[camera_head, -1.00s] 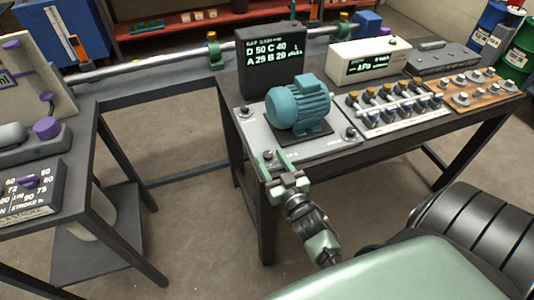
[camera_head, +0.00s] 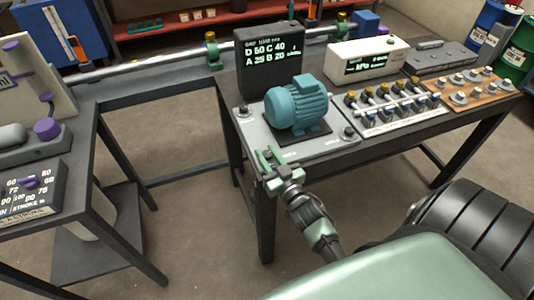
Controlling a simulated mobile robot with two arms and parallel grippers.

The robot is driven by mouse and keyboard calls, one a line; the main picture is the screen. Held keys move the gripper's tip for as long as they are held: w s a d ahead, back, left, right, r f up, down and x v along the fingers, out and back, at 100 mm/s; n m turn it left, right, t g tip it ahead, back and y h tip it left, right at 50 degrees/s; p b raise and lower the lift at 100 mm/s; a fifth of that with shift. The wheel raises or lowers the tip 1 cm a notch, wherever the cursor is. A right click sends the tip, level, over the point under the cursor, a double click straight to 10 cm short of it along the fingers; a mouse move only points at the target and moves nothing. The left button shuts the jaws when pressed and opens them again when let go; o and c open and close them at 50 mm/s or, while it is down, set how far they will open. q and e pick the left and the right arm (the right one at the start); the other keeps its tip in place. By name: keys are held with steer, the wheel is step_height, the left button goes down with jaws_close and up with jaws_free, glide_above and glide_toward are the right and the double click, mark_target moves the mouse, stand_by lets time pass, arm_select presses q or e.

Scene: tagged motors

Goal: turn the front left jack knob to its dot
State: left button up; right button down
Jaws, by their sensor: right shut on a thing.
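The teal motor (camera_head: 297,105) stands on a grey base plate (camera_head: 315,152) at the left end of the dark bench. Jack knobs show at the plate's back left (camera_head: 244,111) and front right (camera_head: 348,133). My right gripper (camera_head: 268,160) is at the plate's front left corner, shut on the front left jack knob. Its green fingers cover most of that knob, and its dot cannot be made out. The dark display (camera_head: 270,58) behind the motor shows lettered readings, including D 50 and C 40. My left gripper is not in view.
A row of valve-like fittings (camera_head: 395,106), a white display box (camera_head: 368,60) and a wooden board of metal parts (camera_head: 465,88) stand to the right. A second bench (camera_head: 92,160) with purple knobs stands at left. The floor between the benches is open.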

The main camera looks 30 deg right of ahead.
steer(key=shift+r+n+y+p, duration=0.15)
steer(key=shift+n+y+p, duration=0.2)
steer(key=shift+n+y, duration=0.85)
steer(key=shift+y, duration=0.7)
steer(key=c, duration=1.1)
jaws_free()
steer(key=s+b, duration=0.1)
steer(key=s, duration=0.6)
steer(key=shift+s+d, duration=0.35)
